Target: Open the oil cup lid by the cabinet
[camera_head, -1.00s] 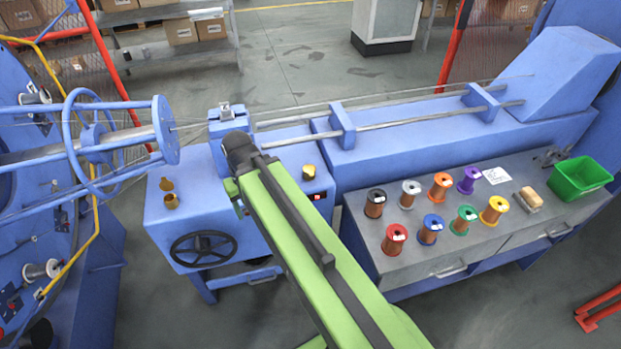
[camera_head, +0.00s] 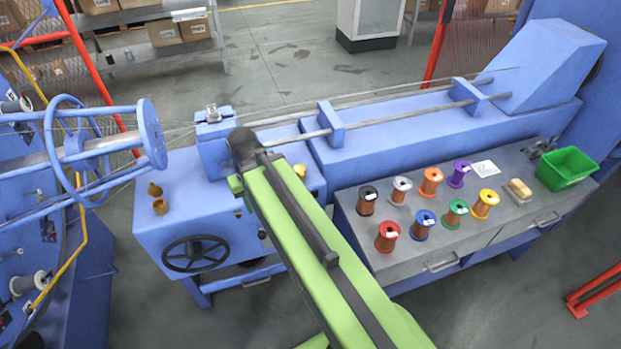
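Two small brass oil cups stand on the blue machine table. The left cup (camera_head: 160,207) has a brass piece that looks like its lid (camera_head: 155,190) standing up behind it. The right cup (camera_head: 300,171), closer to the bench with drawers, shows only partly beside my green arm. It looks like a rounded brass top, and I cannot tell its lid's state for sure. My arm reaches over the table, its dark joint between the two cups. My gripper is hidden behind the arm.
A black handwheel (camera_head: 196,254) sits on the table's front. Several wire spools and a green bin (camera_head: 567,169) stand on the grey bench (camera_head: 400,258) at right. Stranding wires run above the table from the tubular frame (camera_head: 150,134). Open floor lies in front.

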